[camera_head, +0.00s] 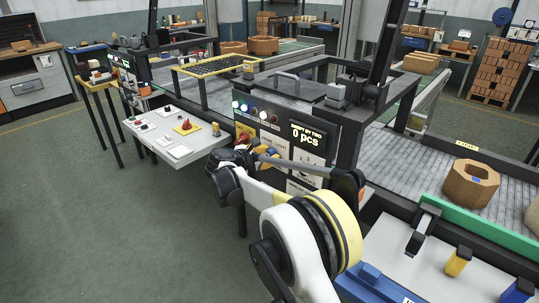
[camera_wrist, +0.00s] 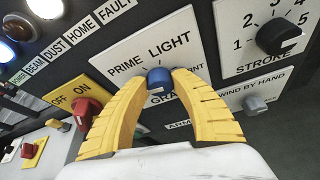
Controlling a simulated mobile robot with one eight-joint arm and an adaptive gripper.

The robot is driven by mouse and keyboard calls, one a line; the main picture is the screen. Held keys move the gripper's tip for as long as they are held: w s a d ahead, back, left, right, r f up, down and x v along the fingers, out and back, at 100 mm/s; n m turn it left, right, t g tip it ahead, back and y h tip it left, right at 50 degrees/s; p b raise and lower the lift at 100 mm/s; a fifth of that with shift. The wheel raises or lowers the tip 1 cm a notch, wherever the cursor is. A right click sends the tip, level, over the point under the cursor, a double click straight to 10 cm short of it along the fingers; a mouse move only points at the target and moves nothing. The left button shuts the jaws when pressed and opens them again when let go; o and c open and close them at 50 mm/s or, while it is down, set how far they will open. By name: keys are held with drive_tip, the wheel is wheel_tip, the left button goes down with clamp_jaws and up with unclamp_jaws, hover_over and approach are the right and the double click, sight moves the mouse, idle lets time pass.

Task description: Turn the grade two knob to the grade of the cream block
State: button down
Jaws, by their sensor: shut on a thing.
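A blue knob (camera_wrist: 159,80) sits on a white plate (camera_wrist: 125,50) on the machine panel. The plate reads PRIME and LIGHT above the knob, with partly covered lettering beginning GRA below. My gripper (camera_wrist: 160,76) has its two yellow fingers closed on either side of the knob. The fingers hide part of the plate, and the knob's pointer direction is not clear. In the head view a tan-brown, many-sided block (camera_head: 470,183) with a hole and a small blue patch lies on the conveyor. I cannot surely pick out a cream block.
A red ON/OFF switch (camera_wrist: 88,110) is close to the left finger. A black STROKE dial (camera_wrist: 279,37) and a grey knob (camera_wrist: 255,103) are to the right. A white side table (camera_head: 175,135) stands left of the panel.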

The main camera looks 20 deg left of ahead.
drive_tip(key=m+y, duration=0.1)
drive_tip(key=m, duration=0.1)
drive_tip(key=m+t+y, duration=0.1)
drive_tip(key=shift+d+f+m+t, duration=0.1)
drive_tip(key=shift+m+t, duration=0.2)
drive_tip(key=shift+m, duration=0.1)
drive_tip(key=m+t, duration=0.1)
drive_tip(key=m, duration=0.1)
drive_tip(key=m+y, duration=0.1)
drive_tip(key=m, duration=0.1)
drive_tip(key=shift+f+t+y, duration=0.1)
drive_tip(key=shift+t+y, duration=0.2)
drive_tip(key=shift+t, duration=0.1)
drive_tip(key=m+t, duration=0.2)
drive_tip(key=m, duration=0.2)
drive_tip(key=shift+m, duration=0.4)
drive_tip(key=m+t, duration=0.1)
drive_tip(key=m, duration=0.2)
drive_tip(key=m+t, duration=0.1)
drive_tip(key=m, duration=0.1)
drive_tip(key=shift+f+m+h, duration=0.1)
drive_tip(key=shift+m+h, duration=0.3)
drive_tip(key=c, duration=1)
unclamp_jaws()
drive_tip(key=shift+c, duration=0.2)
